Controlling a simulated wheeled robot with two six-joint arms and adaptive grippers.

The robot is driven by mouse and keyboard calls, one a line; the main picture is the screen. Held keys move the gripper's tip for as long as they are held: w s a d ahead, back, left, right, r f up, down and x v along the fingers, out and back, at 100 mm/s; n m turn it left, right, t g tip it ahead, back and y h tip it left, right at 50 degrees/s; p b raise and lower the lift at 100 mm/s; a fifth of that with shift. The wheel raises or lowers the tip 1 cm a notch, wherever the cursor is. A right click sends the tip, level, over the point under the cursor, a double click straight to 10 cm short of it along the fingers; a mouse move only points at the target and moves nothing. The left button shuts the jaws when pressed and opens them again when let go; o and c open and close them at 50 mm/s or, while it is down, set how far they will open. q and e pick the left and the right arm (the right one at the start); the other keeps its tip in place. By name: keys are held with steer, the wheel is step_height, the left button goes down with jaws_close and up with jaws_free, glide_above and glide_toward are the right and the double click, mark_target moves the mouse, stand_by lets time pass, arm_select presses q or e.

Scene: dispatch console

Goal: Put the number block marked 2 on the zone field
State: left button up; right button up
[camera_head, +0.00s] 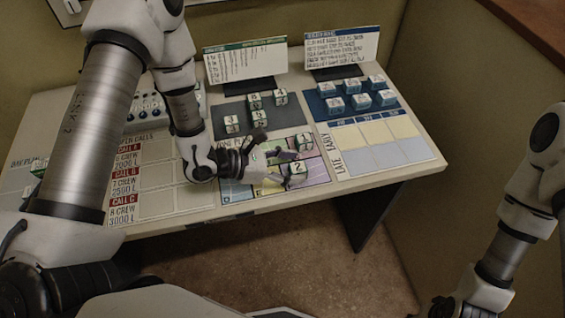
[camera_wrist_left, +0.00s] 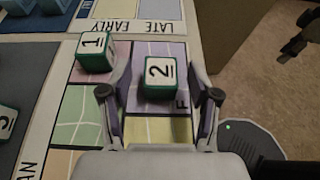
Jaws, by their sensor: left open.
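The number block marked 2 (camera_head: 297,168) is a white cube with a green base. It stands with its 2 facing up on the purple cell marked F of the coloured zone grid (camera_head: 318,173), near the desk's front edge. My left gripper (camera_head: 283,167) is open, with its fingers on either side of this block. In the left wrist view the block (camera_wrist_left: 159,72) sits between the spread fingers, with visible gaps. A block marked 1 (camera_wrist_left: 95,50) stands just beside the left finger. My right gripper (camera_head: 445,304) is partly visible at the lower right edge, away from the desk.
Several green-based blocks (camera_head: 255,118) stand on a dark grey mat behind the grid. Several blue-based blocks (camera_head: 360,101) stand on a blue mat to the right. Two upright cards (camera_head: 341,48) are at the back. The early/late table (camera_head: 376,132) has empty cells.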

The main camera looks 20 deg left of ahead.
arm_select(q)
steer(key=shift+s+a+r, duration=0.1)
steer(key=shift+a+r, duration=0.15)
steer(key=p+v, duration=0.1)
steer(key=v, duration=0.9)
steer(key=shift+s+a+r, duration=0.1)
steer(key=shift+a+r, duration=0.15)
steer(key=shift+r, duration=0.05)
steer(key=shift+s+a, duration=0.3)
